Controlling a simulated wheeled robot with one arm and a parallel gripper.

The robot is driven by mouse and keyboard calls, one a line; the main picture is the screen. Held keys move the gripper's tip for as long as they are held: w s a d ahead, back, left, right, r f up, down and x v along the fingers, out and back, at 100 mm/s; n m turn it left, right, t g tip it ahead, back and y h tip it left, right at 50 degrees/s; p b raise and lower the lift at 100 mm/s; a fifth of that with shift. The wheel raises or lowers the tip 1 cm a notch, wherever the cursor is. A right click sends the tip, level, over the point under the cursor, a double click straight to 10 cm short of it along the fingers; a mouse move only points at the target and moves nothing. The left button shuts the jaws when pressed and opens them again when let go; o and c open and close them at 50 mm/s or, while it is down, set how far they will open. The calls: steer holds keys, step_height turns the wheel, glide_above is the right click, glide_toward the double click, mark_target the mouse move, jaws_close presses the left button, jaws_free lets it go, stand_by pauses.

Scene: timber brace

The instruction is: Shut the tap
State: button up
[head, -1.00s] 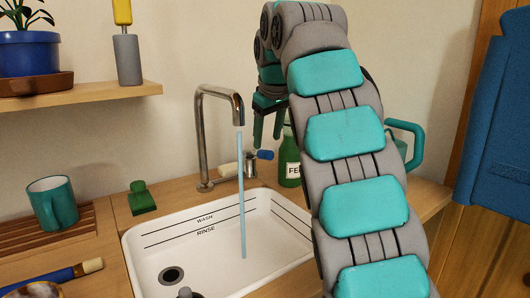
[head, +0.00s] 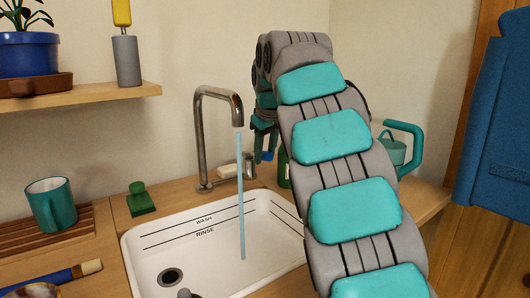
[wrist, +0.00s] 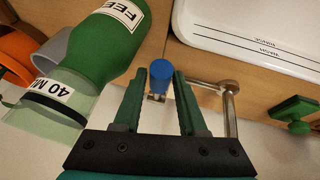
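The tap (head: 200,130) is a steel gooseneck behind the sink, and a pale blue stream of water (head: 240,190) runs from its spout into the basin. The tap's blue-tipped handle (wrist: 158,78) shows in the wrist view between my fingers; in the head view its blue tip (head: 267,156) is mostly hidden by my gripper. My gripper (wrist: 161,73) is open, with a finger on each side of the blue tip and gaps visible. In the head view my gripper (head: 264,150) points down behind my arm, right of the spout. I cannot tell how deep the tip sits between the fingers.
The white sink (head: 150,238) is in front of the tap. A green bottle (wrist: 110,45) stands close to my gripper. A teal watering can (head: 410,150) is at right, a green scrubber (head: 140,200) at left. A shelf (head: 90,97) hangs upper left.

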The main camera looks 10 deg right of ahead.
jaws_close()
stand_by(1.0)
